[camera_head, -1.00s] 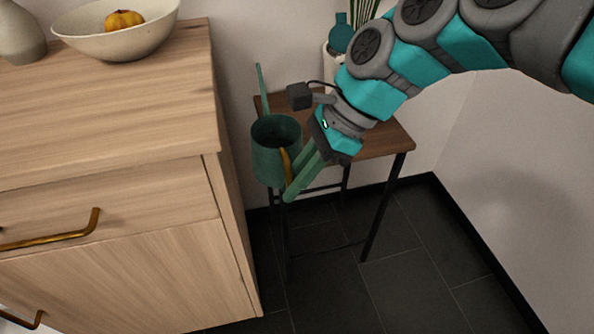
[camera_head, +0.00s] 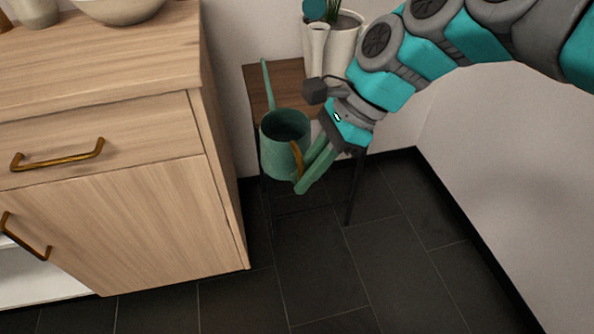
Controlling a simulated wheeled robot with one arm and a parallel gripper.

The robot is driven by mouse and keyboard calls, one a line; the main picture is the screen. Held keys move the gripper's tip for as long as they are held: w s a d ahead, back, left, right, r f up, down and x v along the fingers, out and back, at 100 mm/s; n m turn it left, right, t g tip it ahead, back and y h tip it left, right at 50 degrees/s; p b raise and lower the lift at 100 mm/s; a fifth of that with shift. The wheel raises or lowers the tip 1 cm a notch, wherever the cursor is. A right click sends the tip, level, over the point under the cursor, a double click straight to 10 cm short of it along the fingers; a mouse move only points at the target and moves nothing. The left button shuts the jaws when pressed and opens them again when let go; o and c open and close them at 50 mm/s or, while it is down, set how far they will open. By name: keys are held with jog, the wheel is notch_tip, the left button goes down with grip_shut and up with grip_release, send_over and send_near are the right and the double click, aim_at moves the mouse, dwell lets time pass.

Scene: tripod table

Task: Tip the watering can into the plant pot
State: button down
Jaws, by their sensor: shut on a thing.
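The green watering can (camera_head: 278,153) has a long thin spout pointing up and back and a brass handle (camera_head: 297,158) on its right side. It looks roughly upright, in front of the small table. My gripper (camera_head: 305,172), with green fingers, is shut on the brass handle. The likely plant pot (camera_head: 344,46) is pale, with green leaves, at the back of the table. My arm hides part of it. The can is apart from the pot.
The small dark-topped table (camera_head: 262,78) has thin black legs. A white vase-like thing (camera_head: 316,50) stands left of the pot. A wooden cabinet (camera_head: 130,215) fills the left side, close to the can. The dark tiled floor is clear in front.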

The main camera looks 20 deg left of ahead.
jog(key=w+d+f+n+g+h, duration=0.1)
jog(key=w+d+f+n, duration=0.4)
jog(key=w+d+f, duration=0.6)
jog(key=w+d+f+n+g+h, duration=0.2)
jog(key=w+d+f+n+h, duration=0.2)
jog(key=w+d+f, duration=0.7)
jog(key=w+d+n, duration=0.2)
jog(key=w+d, duration=0.1)
jog(key=w, duration=0.1)
jog(key=shift+w+f, duration=0.2)
jog(key=shift+w, duration=0.15)
